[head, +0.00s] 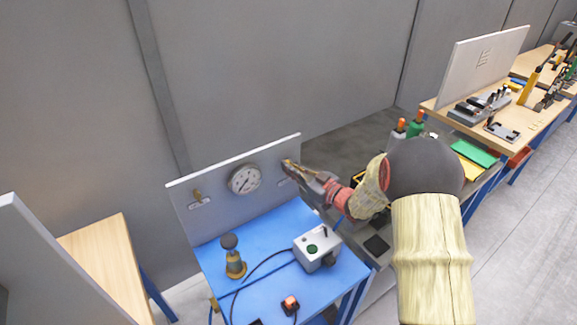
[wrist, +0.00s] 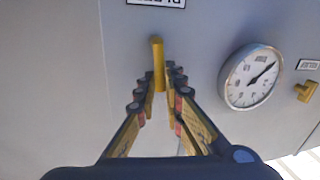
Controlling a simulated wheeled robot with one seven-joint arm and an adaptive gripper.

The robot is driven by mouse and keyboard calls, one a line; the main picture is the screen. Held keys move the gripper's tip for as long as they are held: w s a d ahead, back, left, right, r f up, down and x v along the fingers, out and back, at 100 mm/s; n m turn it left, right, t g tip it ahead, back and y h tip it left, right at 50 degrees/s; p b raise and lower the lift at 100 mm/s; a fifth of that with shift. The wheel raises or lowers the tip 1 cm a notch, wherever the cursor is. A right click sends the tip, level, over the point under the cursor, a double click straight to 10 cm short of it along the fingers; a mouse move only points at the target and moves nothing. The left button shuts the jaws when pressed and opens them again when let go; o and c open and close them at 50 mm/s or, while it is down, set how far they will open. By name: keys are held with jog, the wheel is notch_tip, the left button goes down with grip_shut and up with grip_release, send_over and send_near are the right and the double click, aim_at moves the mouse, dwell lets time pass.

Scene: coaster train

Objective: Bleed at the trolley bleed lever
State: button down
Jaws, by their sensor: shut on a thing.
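The trolley bleed lever (wrist: 158,62) is a yellow bar on the grey panel, below a partly cut-off, upside-down label (wrist: 157,2) in the wrist view. My gripper (wrist: 161,78) is shut on this lever, with a finger on each side of it. In the head view my gripper (head: 288,167) reaches the right end of the upright panel (head: 222,210) and mostly hides the lever. A round dial gauge (head: 244,179) is at the panel's middle. Its needle shows in the wrist view (wrist: 249,77).
A second brass-coloured lever (head: 197,196) is at the panel's left. The blue trolley top (head: 262,245) carries a grey box (head: 317,249), a brass fitting with a dark knob (head: 233,258) and a black cable. A wooden bench (head: 520,120) with tools stands at right.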

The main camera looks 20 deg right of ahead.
jog(key=shift+d+f+m, duration=0.1)
jog(key=shift+d+m, duration=0.15)
jog(key=shift+m, duration=0.25)
jog(key=c, duration=1.9)
grip_release()
jog(key=shift+w, duration=0.1)
jog(key=v, duration=1.2)
jog(key=shift+d+f, duration=0.1)
